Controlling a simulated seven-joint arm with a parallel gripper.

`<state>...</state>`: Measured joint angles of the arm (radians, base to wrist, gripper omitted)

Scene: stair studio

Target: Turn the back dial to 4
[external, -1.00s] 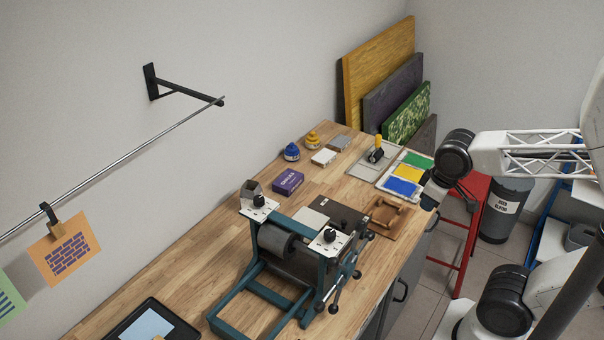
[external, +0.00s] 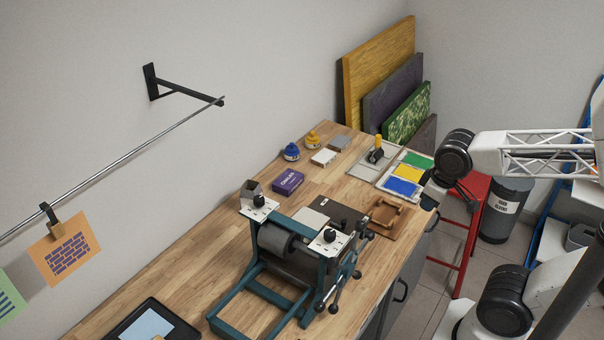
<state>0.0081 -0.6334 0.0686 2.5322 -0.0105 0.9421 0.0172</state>
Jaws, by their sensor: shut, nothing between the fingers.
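The teal etching press (external: 255,285) stands on the wooden bench. It carries two black dials on white scale plates. The dial nearer the wall, the back dial (external: 259,200), is on the left post; the other dial (external: 330,236) is on the right post, nearer the bench's front edge. The numbers and the pointer settings are too small to read. My gripper (external: 429,201) is shut and empty, to the right of the press by the bench's right edge, well apart from both dials. Its fingertips are small and partly unclear.
A spoked hand wheel (external: 345,285) sticks out on the press's right side. A brown wooden holder (external: 386,213), a purple box (external: 288,182), ink jars (external: 291,152) and a colour tray (external: 404,172) lie behind. A rail (external: 130,155) with hanging prints runs along the wall.

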